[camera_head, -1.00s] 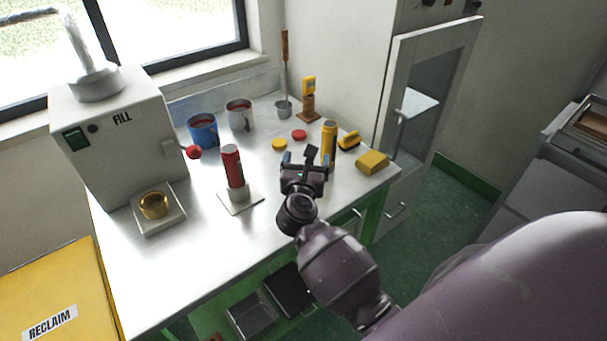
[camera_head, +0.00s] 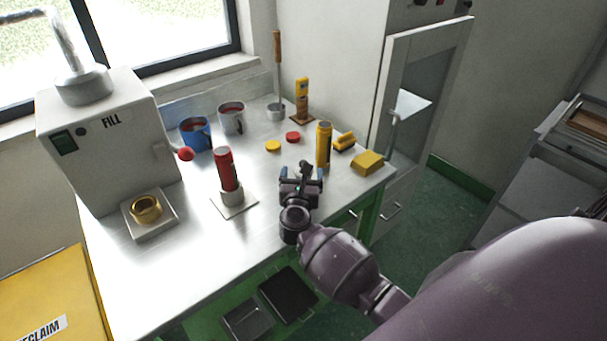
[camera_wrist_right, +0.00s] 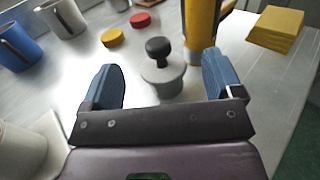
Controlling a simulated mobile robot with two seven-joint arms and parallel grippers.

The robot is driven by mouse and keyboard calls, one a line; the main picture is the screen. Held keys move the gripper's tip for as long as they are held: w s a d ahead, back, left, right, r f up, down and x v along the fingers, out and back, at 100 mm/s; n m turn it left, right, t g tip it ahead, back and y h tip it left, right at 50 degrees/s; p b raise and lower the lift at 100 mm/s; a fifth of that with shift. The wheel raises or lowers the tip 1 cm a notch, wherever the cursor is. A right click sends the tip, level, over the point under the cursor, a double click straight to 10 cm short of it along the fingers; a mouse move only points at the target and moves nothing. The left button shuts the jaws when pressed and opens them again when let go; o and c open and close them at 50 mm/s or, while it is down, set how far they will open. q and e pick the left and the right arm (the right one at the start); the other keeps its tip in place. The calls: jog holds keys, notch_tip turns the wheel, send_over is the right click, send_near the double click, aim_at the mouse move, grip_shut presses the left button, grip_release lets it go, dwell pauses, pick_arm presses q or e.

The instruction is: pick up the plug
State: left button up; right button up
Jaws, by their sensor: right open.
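The plug (camera_wrist_right: 164,78) looks like a short grey cylinder with a black ball-shaped knob on top. It stands upright on the metal table in the right wrist view. My right gripper (camera_head: 302,173) is open, with blue fingers, low over the front part of the table. In the wrist view its fingers appear on either side of the plug, with a gap on both sides and nothing held. I cannot tell whether the fingertips are down at the plug's height. In the head view my gripper mostly hides the plug. My left gripper is not in view.
A yellow cylinder (camera_head: 324,145) stands just behind the gripper, with a yellow block (camera_head: 367,163) to its right. A red cylinder (camera_head: 225,168) stands on a base to the left. Red (camera_head: 293,136) and yellow (camera_head: 273,146) discs and mugs (camera_head: 231,118) lie farther back.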

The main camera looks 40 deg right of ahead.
jog(key=shift+x, duration=1.75)
jog(key=c, duration=1)
